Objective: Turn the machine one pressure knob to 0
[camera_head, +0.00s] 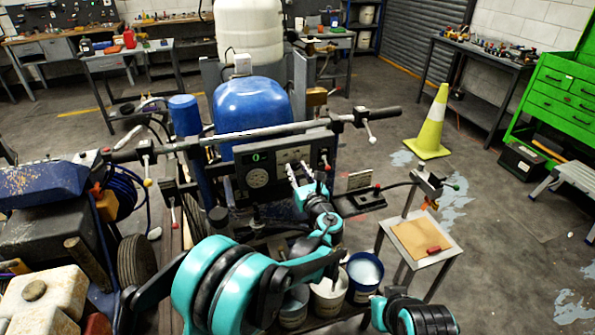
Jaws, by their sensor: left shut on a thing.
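The line striper's dark control panel (282,167) is in the middle of the head view, below the handlebar. It has a green lit display (256,157) that seems to read 0, and a round gauge (258,178). My left gripper (302,172) is at the panel's lower right part, its pale fingers upright against the panel face. It is shut on what appears to be the pressure knob, which the fingers mostly hide. The knob's angle cannot be read.
The handlebar (235,135) crosses above the panel. A blue tank (252,105) stands behind it. Buckets (364,278) stand below my left arm. A small stand (445,244) is to the right, with a yellow cone (432,125) beyond. The floor at right is mostly clear.

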